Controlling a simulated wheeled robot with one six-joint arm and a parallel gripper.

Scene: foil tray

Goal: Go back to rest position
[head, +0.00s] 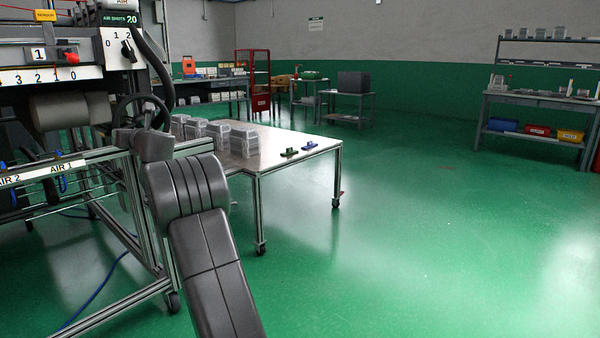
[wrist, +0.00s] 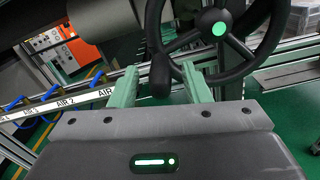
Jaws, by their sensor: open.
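My gripper (wrist: 162,85) is open, its two green fingers spread apart in the wrist view. The dark knob handle (wrist: 160,74) of a black handwheel (wrist: 250,68) shows between and just beyond the fingertips; I cannot tell if either finger touches it. In the head view my arm reaches up to the handwheel (head: 126,108) on the machine at the left, and the fingers are hard to make out there. The machine (head: 75,105) carries a dark roller and AIR labels on its frame.
The machine's frame rails lie close around my arm. Green floor (head: 430,230) is open to the right. Workbenches line the back.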

